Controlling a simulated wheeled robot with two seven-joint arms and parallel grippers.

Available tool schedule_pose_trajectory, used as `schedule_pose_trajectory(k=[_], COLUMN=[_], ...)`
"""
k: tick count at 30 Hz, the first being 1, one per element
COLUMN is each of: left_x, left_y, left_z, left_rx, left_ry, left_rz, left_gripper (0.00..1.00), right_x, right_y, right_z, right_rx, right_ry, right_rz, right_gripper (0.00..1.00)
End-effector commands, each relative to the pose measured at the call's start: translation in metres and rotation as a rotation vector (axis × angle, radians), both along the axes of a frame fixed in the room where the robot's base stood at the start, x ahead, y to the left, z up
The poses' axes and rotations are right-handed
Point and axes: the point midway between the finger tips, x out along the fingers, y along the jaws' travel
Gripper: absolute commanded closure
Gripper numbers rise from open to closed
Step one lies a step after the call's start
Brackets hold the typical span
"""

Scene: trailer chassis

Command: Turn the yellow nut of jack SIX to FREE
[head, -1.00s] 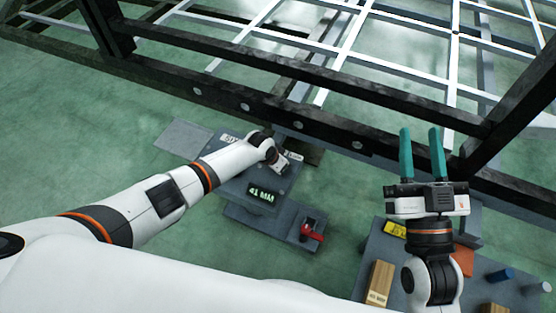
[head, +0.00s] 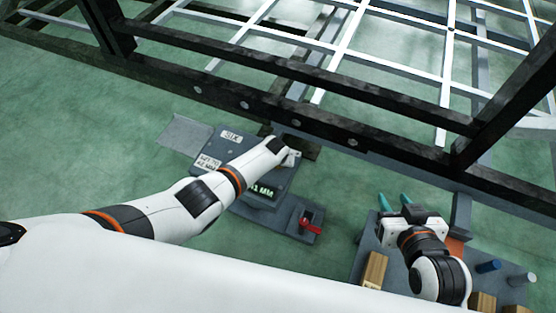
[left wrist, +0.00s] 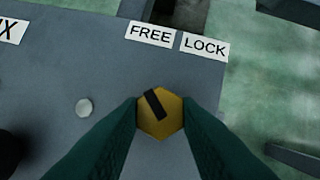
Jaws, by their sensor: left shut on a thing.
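The yellow hex nut (left wrist: 172,113) sits on the grey plate of the jack marked SIX (head: 231,136). In the left wrist view, a black bar on the nut slants up and left, towards the FREE label (left wrist: 150,34). The LOCK label (left wrist: 205,46) is right of FREE. My left gripper (left wrist: 160,120) is shut on the nut, one teal finger on each side. In the head view my left arm hides the nut and fingers. My right gripper (head: 394,202) is open and empty above the tool table's left part.
A green display (head: 262,191) on the jack ends in "1 MM". A red handle (head: 309,222) is on the jack's lower plate. The dark chassis beam (head: 320,128) runs just behind the jack. A wooden block (head: 374,270) and blue cylinder (head: 488,266) stand on the table.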

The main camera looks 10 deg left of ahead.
Motion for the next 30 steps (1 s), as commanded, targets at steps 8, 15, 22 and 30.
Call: schedule_pose_trajectory(k=[8,15,22,30], left_x=[-0.0001,0.0000,0.0002,0.0002], left_y=[-0.0002,-0.0002,-0.0001,-0.0001], left_z=[-0.0002,-0.0001,0.0001,0.0006], left_rx=[-0.001,-0.001,-0.001,0.000], left_ry=[0.001,0.001,0.000,0.000], left_rz=[0.030,0.031,0.030,0.028], left_gripper=[0.93,0.93,0.48,0.48], right_x=[-0.0023,-0.0023,-0.0023,-0.0022], right_y=[-0.0011,-0.0013,-0.0013,-0.0012], right_z=[-0.0024,-0.0026,-0.0026,-0.0020], right_rx=[-0.005,-0.005,-0.005,-0.005], right_ry=[0.019,0.020,0.019,0.019], right_rz=[-0.001,-0.002,-0.002,-0.002], right_gripper=[0.64,0.64,0.64,0.64])
